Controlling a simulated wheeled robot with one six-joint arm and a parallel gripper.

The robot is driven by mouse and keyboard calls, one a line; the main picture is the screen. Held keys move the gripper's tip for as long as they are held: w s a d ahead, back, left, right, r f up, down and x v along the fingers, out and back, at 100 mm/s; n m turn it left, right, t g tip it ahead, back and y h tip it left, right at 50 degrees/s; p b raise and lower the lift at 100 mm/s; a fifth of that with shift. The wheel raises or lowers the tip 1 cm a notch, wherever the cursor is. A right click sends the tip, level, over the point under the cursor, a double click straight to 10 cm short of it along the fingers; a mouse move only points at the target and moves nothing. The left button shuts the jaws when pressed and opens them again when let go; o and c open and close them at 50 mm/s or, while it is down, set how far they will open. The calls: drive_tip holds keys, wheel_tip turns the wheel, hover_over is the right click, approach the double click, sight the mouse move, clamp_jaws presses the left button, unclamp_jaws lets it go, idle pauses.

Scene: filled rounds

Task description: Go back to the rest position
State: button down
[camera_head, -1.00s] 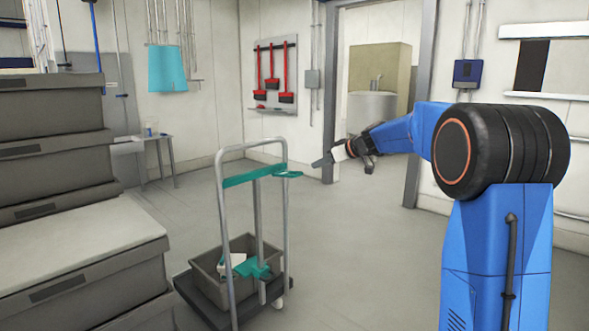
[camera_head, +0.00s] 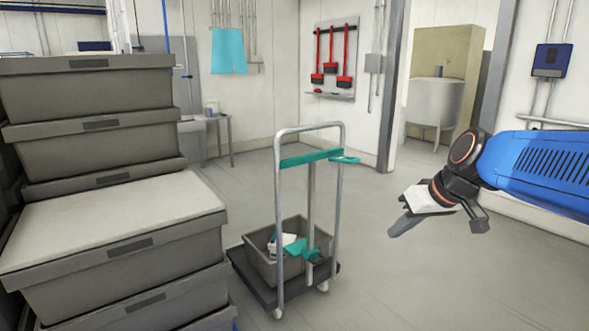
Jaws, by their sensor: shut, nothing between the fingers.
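My gripper (camera_head: 402,226) is at the right of the head view, at the end of my blue arm.
A cart (camera_head: 279,181) with a grey tub (camera_head: 262,262) holding white and teal things stands in the middle. Stacked grey crates (camera_head: 100,157) fill the left side. A steel sink (camera_head: 434,102) is beyond the doorway. The floor (camera_head: 400,290) around my gripper is clear.

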drive_tip(key=s+d+f+m+h, duration=0.1)
drive_tip(key=s+f, duration=0.3)
drive_tip(key=s, duration=0.3)
drive_tip(key=s+d+f+m+h, duration=0.1)
drive_tip(key=s+d+f, duration=0.1)
drive_tip(key=s, duration=0.4)
drive_tip(key=s+d+f+m+g+h, duration=0.1)
drive_tip(key=s+f, duration=0.4)
drive_tip(key=s, duration=0.2)
drive_tip(key=shift+s+d+f+h, duration=0.3)
drive_tip(key=shift+s+d, duration=0.05)
